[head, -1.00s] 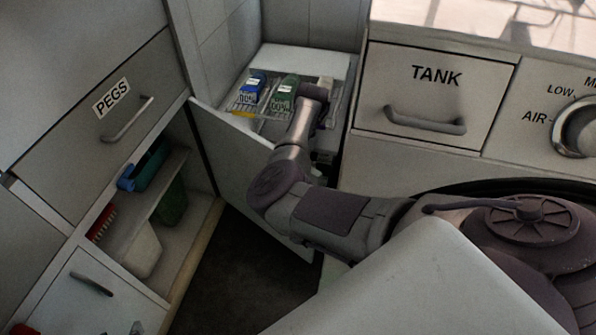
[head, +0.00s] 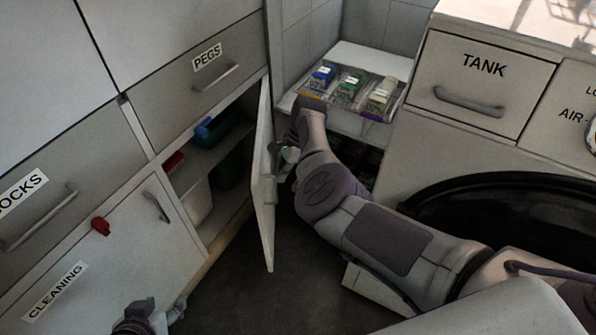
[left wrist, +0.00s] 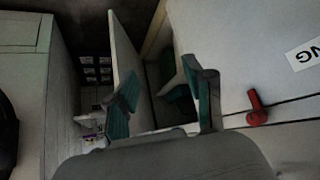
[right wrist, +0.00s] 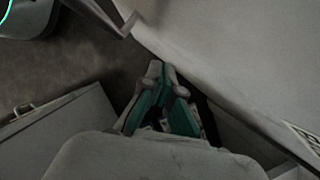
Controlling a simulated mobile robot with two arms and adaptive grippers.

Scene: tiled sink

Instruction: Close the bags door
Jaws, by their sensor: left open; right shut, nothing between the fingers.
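The bags door (head: 264,185) stands partly open, hinged at the far side of the cabinet under the PEGS drawer, nearly edge-on in the head view. In the left wrist view the door (left wrist: 131,75) stands out from the cabinet opening. My right gripper (head: 283,160) is shut and empty, at the door's right side. In the right wrist view its closed fingers (right wrist: 166,75) are close to a pale panel with a handle; contact is unclear. My left gripper (head: 145,322) is low in front of the cleaning door. Its fingers (left wrist: 165,95) are spread and empty.
Shelves inside the cabinet hold a blue item (head: 212,128) and containers. Dark floor (head: 310,270) is clear below.

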